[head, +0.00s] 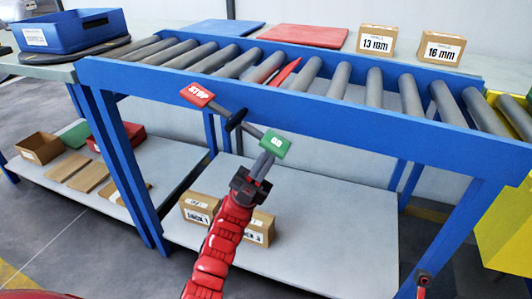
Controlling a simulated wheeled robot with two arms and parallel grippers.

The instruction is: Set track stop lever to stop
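The track stop lever (236,119) is a dark bar with a black hub on the front of the blue conveyor rail. Its red STOP plate (198,95) is at the upper left and its green GO plate (275,144) at the lower right. My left gripper (263,164) is just below the GO plate, its grey fingers close to or touching it; I cannot tell whether they are open or shut. A red piece (285,73) sticks up between the rollers. A small red and dark part of my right arm (423,281) shows at the bottom right; its fingers cannot be made out.
The roller conveyor (330,98) runs across the view. Cartons marked 13 mm (377,40) and 16 mm (442,47) stand behind it. A blue bin (70,30) is at the far left. Boxes (258,226) lie on the lower shelf (310,235) behind my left arm.

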